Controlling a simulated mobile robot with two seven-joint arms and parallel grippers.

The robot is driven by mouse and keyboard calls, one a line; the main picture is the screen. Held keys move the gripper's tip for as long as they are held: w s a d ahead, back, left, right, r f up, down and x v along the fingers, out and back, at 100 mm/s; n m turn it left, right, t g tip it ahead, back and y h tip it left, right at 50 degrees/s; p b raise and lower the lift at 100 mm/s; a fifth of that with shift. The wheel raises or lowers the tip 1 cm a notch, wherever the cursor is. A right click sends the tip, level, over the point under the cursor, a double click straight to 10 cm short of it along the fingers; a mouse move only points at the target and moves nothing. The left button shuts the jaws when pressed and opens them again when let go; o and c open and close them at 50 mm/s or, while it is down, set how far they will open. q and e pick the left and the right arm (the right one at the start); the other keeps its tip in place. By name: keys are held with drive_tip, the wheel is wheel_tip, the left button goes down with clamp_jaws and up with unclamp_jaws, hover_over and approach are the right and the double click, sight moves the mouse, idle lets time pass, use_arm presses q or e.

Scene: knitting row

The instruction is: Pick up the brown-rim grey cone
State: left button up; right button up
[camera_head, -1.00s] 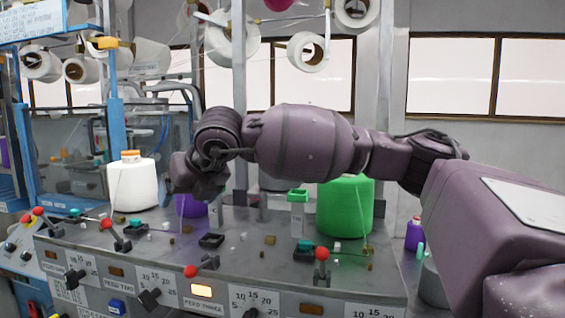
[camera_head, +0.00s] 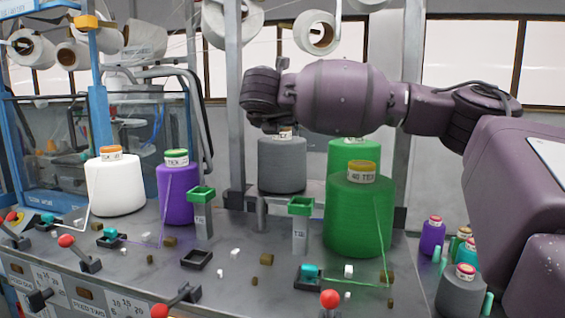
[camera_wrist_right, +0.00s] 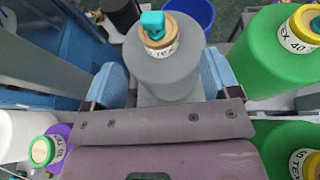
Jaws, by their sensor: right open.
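The grey cone (camera_head: 282,166) stands upright on a raised holder at the back of the machine top. Its brown-orange rim is partly covered by my right wrist in the head view. In the right wrist view the grey cone (camera_wrist_right: 166,72) shows its brown-rimmed top with a teal piece on it. My right gripper (camera_wrist_right: 163,78) is open, with a light-blue finger on each side of the cone. I cannot tell whether the fingers touch it. In the head view the right arm reaches in from the right, and its fingers are not clearly visible. My left gripper is not in view.
Two green cones, the nearer (camera_head: 358,220) larger in view, stand right of the grey one. A purple cone (camera_head: 177,190) and a white cone (camera_head: 115,188) stand left. A metal post (camera_head: 235,90) rises close beside it. A smaller red-rimmed grey cone (camera_head: 461,294) is at lower right.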

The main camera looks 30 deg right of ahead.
drive_tip(key=shift+x, duration=1.1)
drive_tip(key=p+x, duration=0.1)
drive_tip(key=x, duration=0.2)
drive_tip(key=shift+w+d, duration=0.25)
drive_tip(key=shift+w, duration=0.05)
drive_tip(key=shift+w+d+f, duration=0.3)
drive_tip(key=shift+w+d, duration=0.15)
drive_tip(key=shift+w, duration=0.05)
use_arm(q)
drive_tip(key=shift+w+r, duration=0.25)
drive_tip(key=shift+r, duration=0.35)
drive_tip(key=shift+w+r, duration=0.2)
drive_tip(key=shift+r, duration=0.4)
use_arm(e)
drive_tip(key=c, duration=0.7)
clamp_jaws()
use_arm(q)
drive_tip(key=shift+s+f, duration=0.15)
use_arm(e)
drive_tip(key=shift+r, duration=0.1)
